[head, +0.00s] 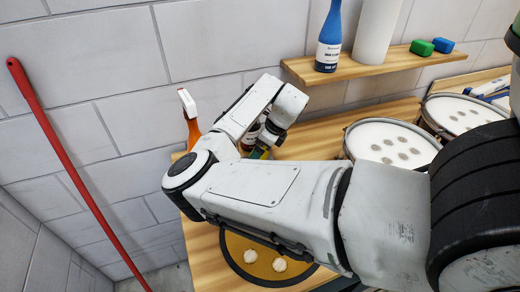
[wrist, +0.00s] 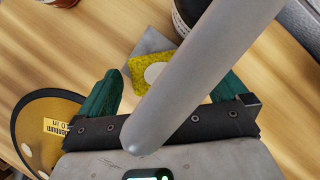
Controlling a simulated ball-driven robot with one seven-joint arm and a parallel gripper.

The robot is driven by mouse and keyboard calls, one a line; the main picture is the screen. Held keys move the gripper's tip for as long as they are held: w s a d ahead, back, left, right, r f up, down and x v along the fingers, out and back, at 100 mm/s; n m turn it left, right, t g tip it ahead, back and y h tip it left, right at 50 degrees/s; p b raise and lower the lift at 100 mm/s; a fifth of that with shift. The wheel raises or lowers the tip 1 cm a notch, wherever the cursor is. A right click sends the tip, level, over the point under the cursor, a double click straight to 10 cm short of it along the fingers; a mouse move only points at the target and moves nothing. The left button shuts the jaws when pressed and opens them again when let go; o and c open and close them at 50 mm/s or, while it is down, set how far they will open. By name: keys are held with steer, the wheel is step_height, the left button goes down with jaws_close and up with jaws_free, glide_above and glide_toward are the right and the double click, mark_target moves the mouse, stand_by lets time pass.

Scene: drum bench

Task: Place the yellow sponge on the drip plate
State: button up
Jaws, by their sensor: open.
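The yellow sponge (wrist: 139,76) lies on the wooden bench in the wrist view, with a pale round patch on it. It overlaps a flat grey square (wrist: 150,43); I cannot tell for sure whether that is the drip plate. My gripper (wrist: 166,82) is open, its green fingers spread to either side of the sponge in the picture; the height between them is unclear. A smooth grey bar crosses in front and hides part of the sponge. In the head view my gripper (head: 258,152) is low over the bench, largely hidden by my arm.
A yellow dark-rimmed disc (head: 237,247) lies at the bench's near left. An orange spray bottle (head: 192,129) stands behind my arm. A dark bottle (wrist: 182,20) stands close to the sponge. White drums (head: 392,140) occupy the right. A shelf (head: 385,66) overhangs the back.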

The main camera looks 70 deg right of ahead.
steer(key=v, duration=1.1)
steer(key=shift+b, duration=0.4)
steer(key=shift+s+r, duration=0.15)
